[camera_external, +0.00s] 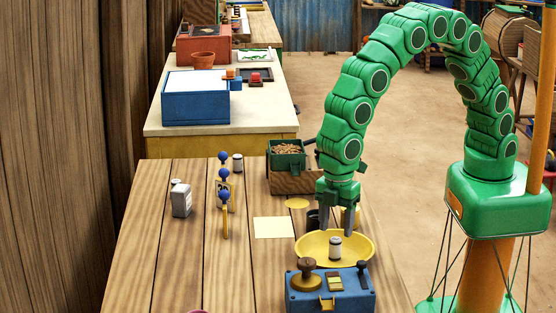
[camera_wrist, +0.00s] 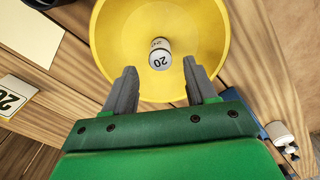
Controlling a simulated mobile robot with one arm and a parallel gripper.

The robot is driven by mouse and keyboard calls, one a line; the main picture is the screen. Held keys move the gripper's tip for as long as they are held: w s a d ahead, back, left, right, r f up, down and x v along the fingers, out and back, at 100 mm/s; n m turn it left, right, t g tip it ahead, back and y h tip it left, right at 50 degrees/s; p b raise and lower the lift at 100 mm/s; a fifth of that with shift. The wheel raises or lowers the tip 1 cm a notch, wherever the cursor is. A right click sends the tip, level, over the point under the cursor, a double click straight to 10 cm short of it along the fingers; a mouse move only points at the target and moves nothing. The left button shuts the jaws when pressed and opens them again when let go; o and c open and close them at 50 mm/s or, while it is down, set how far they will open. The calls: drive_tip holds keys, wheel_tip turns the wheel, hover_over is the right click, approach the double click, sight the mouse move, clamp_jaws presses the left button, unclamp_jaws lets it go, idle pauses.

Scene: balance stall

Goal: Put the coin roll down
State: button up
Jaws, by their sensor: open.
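The coin roll (camera_external: 335,248) is a small pale cylinder with dark ends, standing inside the yellow pan (camera_external: 365,243). In the wrist view the coin roll (camera_wrist: 160,54) shows the number 20 and lies within the yellow pan (camera_wrist: 118,40), near its middle. My gripper (camera_external: 337,226) is open and empty above the pan. In the wrist view the open fingers of my gripper (camera_wrist: 159,72) are spread on either side below the roll in the picture, and do not touch it.
A blue device (camera_external: 355,295) with a brown knob stands in front of the pan. A pale sheet (camera_external: 273,228) lies left of it. Blue-topped posts (camera_external: 224,210), a grey block (camera_external: 181,200) and a green bin (camera_external: 287,158) stand further off. The table's left front is mostly clear.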

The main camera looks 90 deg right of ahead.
sight(336, 238)
wheel_tip(336, 238, up, 5)
drive_tip(key=shift+f, duration=0.2)
drive_tip(key=shift+r, duration=0.5)
drive_tip(key=shift+d, duration=0.1)
drive_tip(key=s+d+r+m, duration=0.3)
drive_tip(key=s+d+r, duration=0.3)
drive_tip(key=d, duration=0.4)
drive_tip(key=s+d+r+m, duration=0.2)
drive_tip(key=s+d+r, duration=0.35)
drive_tip(key=d, duration=0.55)
drive_tip(key=s+d+m, duration=0.2)
drive_tip(key=s+d, duration=0.2)
drive_tip(key=s, duration=0.4)
drive_tip(key=s+d+r+m+g, duration=0.1)
drive_tip(key=s+d, duration=0.3)
drive_tip(key=s, duration=0.4)
drive_tip(key=s+d+r+m, duration=0.1)
drive_tip(key=s+d+m, duration=0.2)
drive_tip(key=s+d, duration=0.2)
drive_tip(key=s, duration=0.3)
drive_tip(key=shift+s+g, duration=0.25)
drive_tip(key=shift+g, duration=0.15)
